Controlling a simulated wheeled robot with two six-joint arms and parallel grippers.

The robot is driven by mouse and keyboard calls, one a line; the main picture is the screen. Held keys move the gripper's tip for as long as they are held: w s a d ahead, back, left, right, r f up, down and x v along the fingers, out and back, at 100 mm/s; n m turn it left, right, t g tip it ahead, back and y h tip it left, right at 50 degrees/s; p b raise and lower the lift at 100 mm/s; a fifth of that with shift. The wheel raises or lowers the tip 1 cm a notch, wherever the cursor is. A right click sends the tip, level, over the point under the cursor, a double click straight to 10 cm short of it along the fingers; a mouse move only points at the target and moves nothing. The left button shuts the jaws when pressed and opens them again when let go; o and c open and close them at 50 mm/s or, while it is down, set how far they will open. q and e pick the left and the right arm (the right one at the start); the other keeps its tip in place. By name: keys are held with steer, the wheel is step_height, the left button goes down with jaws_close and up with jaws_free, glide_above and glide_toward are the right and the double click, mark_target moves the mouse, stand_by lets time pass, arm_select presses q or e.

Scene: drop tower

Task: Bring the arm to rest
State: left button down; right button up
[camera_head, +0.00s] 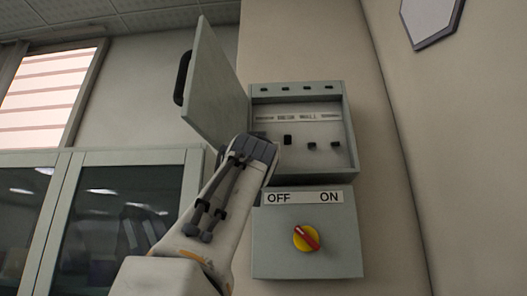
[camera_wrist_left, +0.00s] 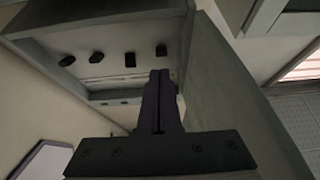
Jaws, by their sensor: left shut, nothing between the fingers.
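My left gripper (camera_head: 262,150) is at the left side of an open grey breaker box (camera_head: 346,120) on the wall. It hides part of the box's left edge. In the left wrist view its fingers (camera_wrist_left: 161,80) are together and empty, pointing toward the box interior. The box holds several small black switches, one (camera_head: 287,140) just right of the gripper; they also show in the left wrist view (camera_wrist_left: 130,60). Whether the fingers touch a switch cannot be told. My right gripper is in neither view.
The box's door (camera_head: 215,85) with a black handle stands open close to the gripper's left. Below is a box (camera_head: 275,262) with a red and yellow rotary switch (camera_head: 306,238) under an OFF/ON label, its handle slanted. A glass-fronted cabinet (camera_head: 60,185) stands left.

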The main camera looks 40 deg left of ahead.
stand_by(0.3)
